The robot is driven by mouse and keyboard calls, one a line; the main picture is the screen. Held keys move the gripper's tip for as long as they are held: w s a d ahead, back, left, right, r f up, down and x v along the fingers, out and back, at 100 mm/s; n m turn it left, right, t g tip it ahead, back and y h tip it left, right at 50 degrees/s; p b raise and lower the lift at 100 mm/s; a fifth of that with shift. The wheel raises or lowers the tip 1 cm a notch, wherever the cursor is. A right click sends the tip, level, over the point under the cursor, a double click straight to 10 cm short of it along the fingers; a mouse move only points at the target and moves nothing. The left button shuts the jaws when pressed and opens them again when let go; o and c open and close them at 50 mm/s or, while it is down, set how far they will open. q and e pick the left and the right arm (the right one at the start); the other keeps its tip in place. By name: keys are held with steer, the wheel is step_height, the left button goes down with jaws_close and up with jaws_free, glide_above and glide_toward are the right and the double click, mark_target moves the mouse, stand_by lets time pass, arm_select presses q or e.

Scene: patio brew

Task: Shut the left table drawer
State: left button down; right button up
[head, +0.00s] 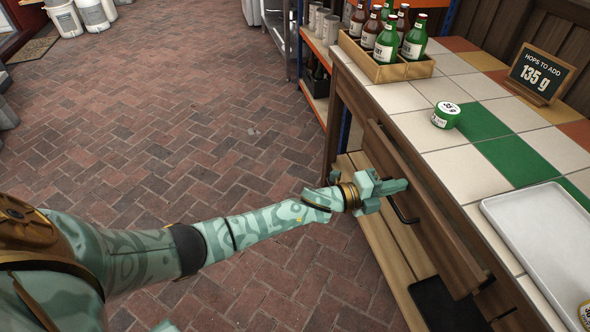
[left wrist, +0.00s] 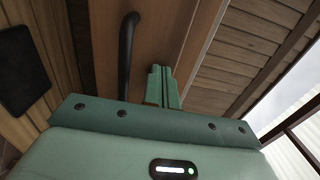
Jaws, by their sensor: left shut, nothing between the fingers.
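The left table drawer (head: 440,236) is a brown wooden front with a black bar handle (head: 404,214), on the near side of the tiled table. Its front stands out from the table, with a gap behind its top edge. My left gripper (head: 400,186) is shut and empty, its fingertips at the drawer front beside the handle. I cannot tell whether they touch. In the left wrist view the shut fingers (left wrist: 162,88) point at the wood (left wrist: 165,35), with the handle (left wrist: 127,50) to their left. My right gripper cannot be made out.
On the tabletop stand a wooden crate of bottles (head: 395,72), a green tin (head: 446,115), a chalkboard sign (head: 541,76) and a white tray (head: 545,250). A slatted lower shelf (head: 385,255) runs below the drawer. The brick floor (head: 200,130) to the left is clear.

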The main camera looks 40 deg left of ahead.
mark_target(412, 180)
arm_select(q)
steer(key=b+x, duration=0.1)
steer(key=x, duration=0.3)
steer(key=shift+w+d, duration=0.1)
steer(key=shift+d, duration=0.05)
steer(key=shift+w+r, duration=0.1)
steer(key=shift+r, duration=0.15)
steer(key=shift+r, duration=0.15)
